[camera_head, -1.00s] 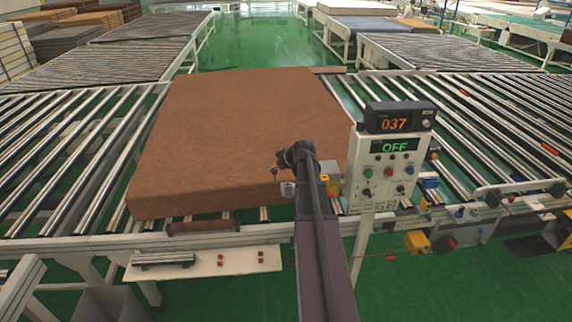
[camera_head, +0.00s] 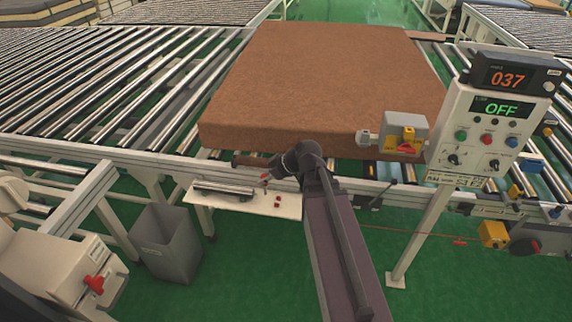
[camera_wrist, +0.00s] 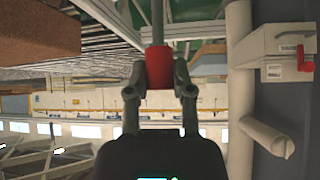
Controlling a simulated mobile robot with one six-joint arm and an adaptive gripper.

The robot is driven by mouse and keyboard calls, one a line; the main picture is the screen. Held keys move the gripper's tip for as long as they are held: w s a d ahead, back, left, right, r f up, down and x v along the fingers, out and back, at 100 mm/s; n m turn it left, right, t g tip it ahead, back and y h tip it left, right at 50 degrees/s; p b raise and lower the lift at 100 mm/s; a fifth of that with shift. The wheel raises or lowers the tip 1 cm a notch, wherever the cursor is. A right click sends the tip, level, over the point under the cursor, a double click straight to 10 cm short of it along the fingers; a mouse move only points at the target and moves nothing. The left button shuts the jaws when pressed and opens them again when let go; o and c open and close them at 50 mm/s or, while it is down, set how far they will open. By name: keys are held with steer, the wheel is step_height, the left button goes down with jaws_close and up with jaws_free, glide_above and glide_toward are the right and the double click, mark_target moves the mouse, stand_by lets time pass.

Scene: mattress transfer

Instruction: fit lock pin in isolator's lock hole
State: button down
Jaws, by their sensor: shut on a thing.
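My gripper (camera_wrist: 159,82) is shut on a red-handled pin (camera_wrist: 158,68) in the wrist view. The pin's thin grey shaft points away from the fingers, and its tip is not clear. In the head view my gripper (camera_head: 270,177) is over the white shelf's edge, with a bit of red at its end. A grey box with a yellow plate and red handle (camera_head: 405,136) stands by the mattress. A pale box with a red lever (camera_head: 93,284) is at lower left. I cannot tell which is the isolator, and no lock hole is clear. The gripper is apart from both.
A brown mattress (camera_head: 320,85) lies on the roller conveyor. The white shelf (camera_head: 235,201) holds a metal roller and small red pieces. A grey bin (camera_head: 166,243) stands on the floor. A control post (camera_head: 425,225) with an OFF display is at right. Green floor is open in front.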

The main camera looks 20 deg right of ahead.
steer(key=shift+s+a+f+n, duration=0.15)
steer(key=shift+s+a+f, duration=0.15)
steer(key=shift+a, duration=0.3)
steer(key=shift+s+a+f+n, duration=0.2)
steer(key=shift+s+a, duration=0.2)
steer(key=shift+a, duration=0.2)
